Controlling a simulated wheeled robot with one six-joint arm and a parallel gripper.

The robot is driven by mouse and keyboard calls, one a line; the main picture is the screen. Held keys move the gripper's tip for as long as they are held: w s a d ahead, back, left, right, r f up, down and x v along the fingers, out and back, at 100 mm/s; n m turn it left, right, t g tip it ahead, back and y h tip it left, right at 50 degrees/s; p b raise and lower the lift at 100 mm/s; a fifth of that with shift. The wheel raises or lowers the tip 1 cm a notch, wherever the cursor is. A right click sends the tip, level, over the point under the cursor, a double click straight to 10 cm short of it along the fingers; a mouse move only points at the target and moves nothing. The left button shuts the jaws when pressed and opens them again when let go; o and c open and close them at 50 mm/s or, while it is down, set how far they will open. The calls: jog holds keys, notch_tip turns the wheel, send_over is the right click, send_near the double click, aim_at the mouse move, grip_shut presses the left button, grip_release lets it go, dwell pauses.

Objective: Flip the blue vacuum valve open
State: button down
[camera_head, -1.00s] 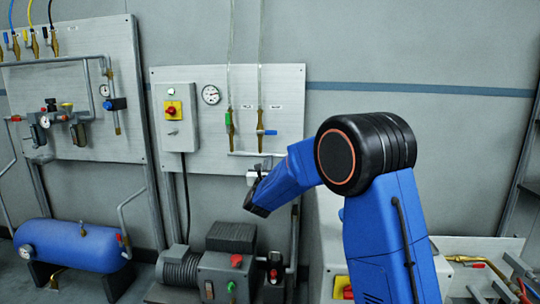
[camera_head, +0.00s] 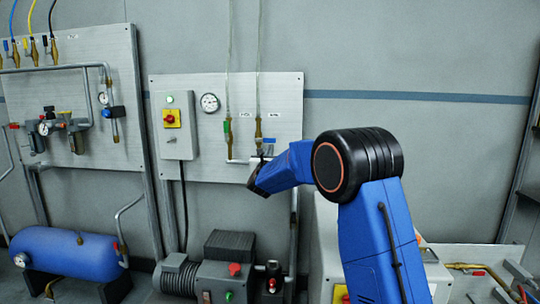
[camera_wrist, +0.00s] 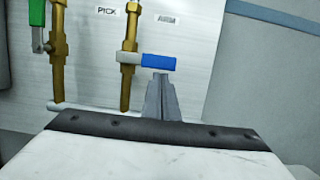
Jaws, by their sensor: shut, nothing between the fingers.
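The blue valve lever (camera_wrist: 160,61) shows in the wrist view, lying horizontal and pointing right from its brass body (camera_wrist: 128,85), across the upright line. In the head view the blue valve (camera_head: 268,140) is on the right line of the middle wall panel. My gripper (camera_wrist: 161,76) is shut and empty in the wrist view. Its fingertips are right beneath the lever's blue grip; I cannot tell whether they touch it. In the head view my forearm mostly hides the gripper.
A green-handled valve (camera_wrist: 38,25) stands on the line to the left, its handle upright. A pale horizontal pipe (camera_wrist: 85,108) runs below both valves. A control box with a red knob (camera_head: 171,118) and a gauge (camera_head: 210,103) are further left. Bare wall lies right of the panel.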

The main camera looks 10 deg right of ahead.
jog(key=shift+d+r+n, duration=0.2)
jog(key=shift+r+n, duration=0.2)
jog(key=shift+n, duration=0.4)
jog(key=r+n+y, duration=0.1)
jog(key=n, duration=0.1)
jog(key=r+n, duration=0.1)
jog(key=n, duration=0.1)
jog(key=shift+s+d+y, duration=0.15)
jog(key=shift+d+y, duration=0.05)
jog(key=shift+y, duration=0.2)
notch_tip(320, 180, up, 6)
jog(key=n+g+y, duration=0.1)
jog(key=n+y, duration=0.2)
jog(key=n, duration=1)
send_over(272, 140)
jog(key=s+a, duration=0.2)
jog(key=a, duration=0.1)
jog(key=shift+w+a+r, duration=0.4)
jog(key=shift+a+r, duration=0.05)
jog(key=shift+a, duration=0.25)
